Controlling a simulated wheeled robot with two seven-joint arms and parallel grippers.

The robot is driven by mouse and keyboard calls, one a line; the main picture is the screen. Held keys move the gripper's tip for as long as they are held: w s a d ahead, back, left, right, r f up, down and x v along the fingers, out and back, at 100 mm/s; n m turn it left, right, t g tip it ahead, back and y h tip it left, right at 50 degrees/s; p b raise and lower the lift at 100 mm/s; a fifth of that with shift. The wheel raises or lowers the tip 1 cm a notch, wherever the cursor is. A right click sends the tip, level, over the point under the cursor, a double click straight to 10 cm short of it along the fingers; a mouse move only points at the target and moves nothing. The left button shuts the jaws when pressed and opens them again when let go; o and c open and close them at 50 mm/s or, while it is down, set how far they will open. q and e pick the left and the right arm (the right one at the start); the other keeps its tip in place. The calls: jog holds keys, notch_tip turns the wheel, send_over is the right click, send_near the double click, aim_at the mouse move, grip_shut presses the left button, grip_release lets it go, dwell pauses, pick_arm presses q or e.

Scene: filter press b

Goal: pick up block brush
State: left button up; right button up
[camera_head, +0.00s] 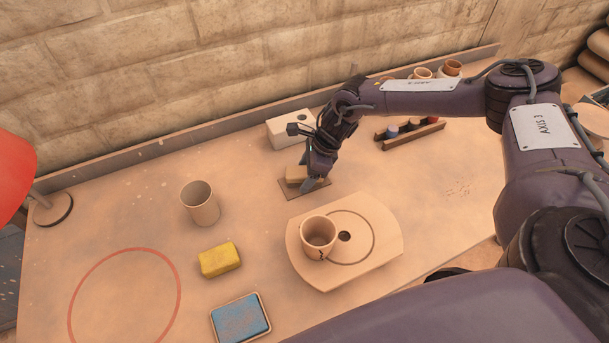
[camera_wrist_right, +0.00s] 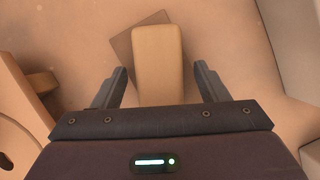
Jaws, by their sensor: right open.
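The block brush, seen as a tan wooden block (camera_head: 296,174), lies on a small dark flat mat (camera_head: 317,186) near the back middle of the table. It also shows in the right wrist view (camera_wrist_right: 158,60), with its near end between the two fingers. My right gripper (camera_head: 308,180) reaches down over it from the right. In the right wrist view my right gripper (camera_wrist_right: 158,88) is open, with a gap on each side of the block. Part of the block is hidden behind the gripper in the head view. My left gripper is not in view.
A white box with a hole (camera_head: 285,131) stands just behind. A round-ended board (camera_head: 380,240) with a cup (camera_head: 318,236) is in front. A tan cup (camera_head: 200,204), a yellow sponge (camera_head: 219,260), a blue pad (camera_head: 240,318) and a dark rack (camera_head: 410,135) stand around.

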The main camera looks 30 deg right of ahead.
dwell(0.3)
jog(key=c, duration=1.2)
jog(key=shift+r, duration=0.1)
jog(key=shift+r, duration=0.3)
jog(key=shift+w+r, duration=0.1)
jog(key=shift+r, duration=0.2)
notch_tip(320, 180, up, 19)
jog(key=b, duration=0.2)
